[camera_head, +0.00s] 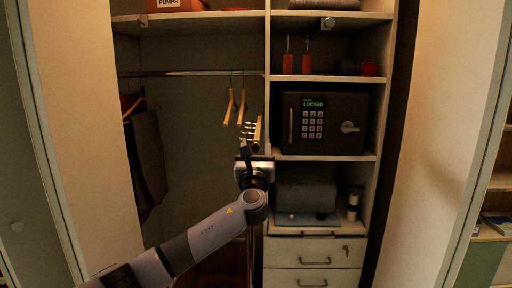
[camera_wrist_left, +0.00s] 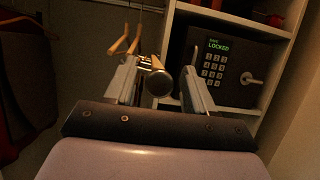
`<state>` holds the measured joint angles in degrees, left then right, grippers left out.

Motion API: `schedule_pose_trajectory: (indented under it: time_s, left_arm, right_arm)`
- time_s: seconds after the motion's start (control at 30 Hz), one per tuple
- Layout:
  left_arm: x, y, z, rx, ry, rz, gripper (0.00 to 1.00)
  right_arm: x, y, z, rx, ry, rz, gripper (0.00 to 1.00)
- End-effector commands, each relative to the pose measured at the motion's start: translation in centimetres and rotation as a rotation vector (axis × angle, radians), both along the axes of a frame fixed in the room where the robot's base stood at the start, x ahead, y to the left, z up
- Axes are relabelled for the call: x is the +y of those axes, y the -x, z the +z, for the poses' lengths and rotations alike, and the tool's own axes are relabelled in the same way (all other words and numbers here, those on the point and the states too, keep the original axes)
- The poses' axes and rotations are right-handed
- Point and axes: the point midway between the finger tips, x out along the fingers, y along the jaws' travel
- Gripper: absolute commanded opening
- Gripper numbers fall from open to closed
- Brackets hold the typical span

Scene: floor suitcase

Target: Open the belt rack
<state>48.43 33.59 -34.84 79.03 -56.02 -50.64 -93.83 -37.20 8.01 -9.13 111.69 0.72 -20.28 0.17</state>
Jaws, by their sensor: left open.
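The belt rack (camera_head: 251,130) is a short rail with pale pegs at the edge of the upright divider, just beyond my left gripper (camera_head: 254,153). In the left wrist view the belt rack's round metal end knob (camera_wrist_left: 159,83) faces the camera. My left gripper also shows there (camera_wrist_left: 160,75), open, with one finger on each side of the knob. Gaps show between the fingers and the knob, so it is not clamped. Part of the rack behind the knob is hidden. My right gripper is in neither view.
The divider and shelves hold a black safe (camera_head: 324,122) reading LOCKED, right of the gripper. Wooden hangers (camera_head: 235,106) hang from a rod (camera_head: 190,73) to the left. A grey box (camera_head: 306,191) and drawers (camera_head: 314,253) are below. Dark clothing (camera_head: 147,155) hangs farther left.

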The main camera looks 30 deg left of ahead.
Motion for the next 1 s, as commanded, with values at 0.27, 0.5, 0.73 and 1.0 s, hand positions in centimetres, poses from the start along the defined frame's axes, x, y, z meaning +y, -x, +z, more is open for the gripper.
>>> schedule_pose_trajectory:
  time_s: [0.27,0.5,0.73,1.0]
  left_arm:
    - [-1.7,2.7,-1.5,0.000,0.000,-0.002,0.54]
    - [-2.9,4.7,-2.3,-0.002,0.001,-0.002,0.54]
    - [-3.2,5.2,-2.5,-0.001,0.000,0.000,0.54]
    - [-3.2,5.2,-2.5,-0.001,0.000,0.000,0.54]
  right_arm:
    - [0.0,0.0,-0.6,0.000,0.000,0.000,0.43]
    - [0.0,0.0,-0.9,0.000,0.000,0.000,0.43]
    - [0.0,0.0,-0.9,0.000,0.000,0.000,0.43]
    - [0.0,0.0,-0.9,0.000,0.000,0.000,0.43]
